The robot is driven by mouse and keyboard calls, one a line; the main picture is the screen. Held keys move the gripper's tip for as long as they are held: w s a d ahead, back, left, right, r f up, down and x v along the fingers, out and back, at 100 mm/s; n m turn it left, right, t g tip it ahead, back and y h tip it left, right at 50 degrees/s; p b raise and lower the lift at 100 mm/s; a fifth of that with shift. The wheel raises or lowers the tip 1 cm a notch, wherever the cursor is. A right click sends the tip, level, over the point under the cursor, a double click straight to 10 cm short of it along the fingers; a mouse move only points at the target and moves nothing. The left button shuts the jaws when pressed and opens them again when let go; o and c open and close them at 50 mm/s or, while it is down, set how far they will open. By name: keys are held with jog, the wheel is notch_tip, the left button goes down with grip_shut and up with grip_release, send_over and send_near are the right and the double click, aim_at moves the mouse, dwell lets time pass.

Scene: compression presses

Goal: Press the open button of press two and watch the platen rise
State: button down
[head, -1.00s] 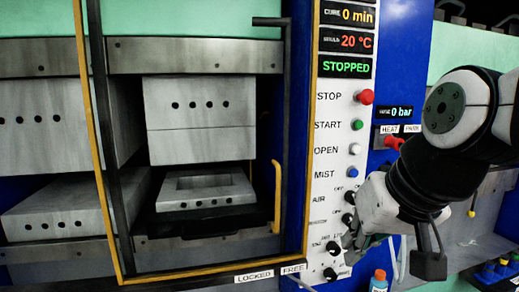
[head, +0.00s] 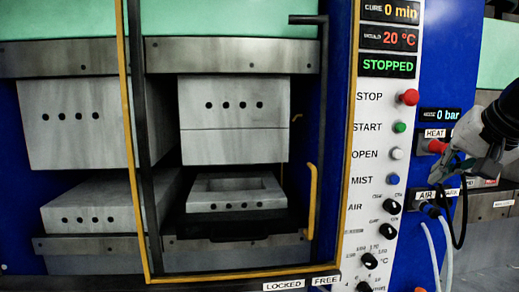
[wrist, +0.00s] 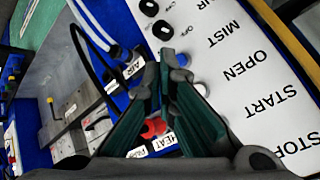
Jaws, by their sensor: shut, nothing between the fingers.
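The white OPEN button (head: 397,153) is on the white control panel (head: 362,200), between the green START button (head: 399,127) and the blue MIST button (head: 393,180). It also shows in the wrist view (wrist: 201,90), just right of my fingers. My gripper (head: 438,180) is shut and empty, right of the button and apart from it in the head view. Its fingertips show in the wrist view (wrist: 174,58). The upper block (head: 235,105) hangs above the lower mould (head: 236,205) with a gap between. I cannot tell which press number this is.
A red STOP button (head: 409,97) sits above START, and black dials (head: 369,261) sit below. The display (head: 388,66) reads STOPPED. A red HEAT knob (head: 437,146) and hoses (head: 447,250) are near my gripper. A yellow-edged guard frame (head: 135,150) stands before the press.

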aim_at(398, 154)
jog(key=w, duration=0.8)
jog(key=shift+w+a+b, duration=0.2)
jog(key=shift+w+b, duration=0.2)
jog(key=shift+b, duration=0.05)
dwell(1.2)
jog(key=shift+w, duration=0.4)
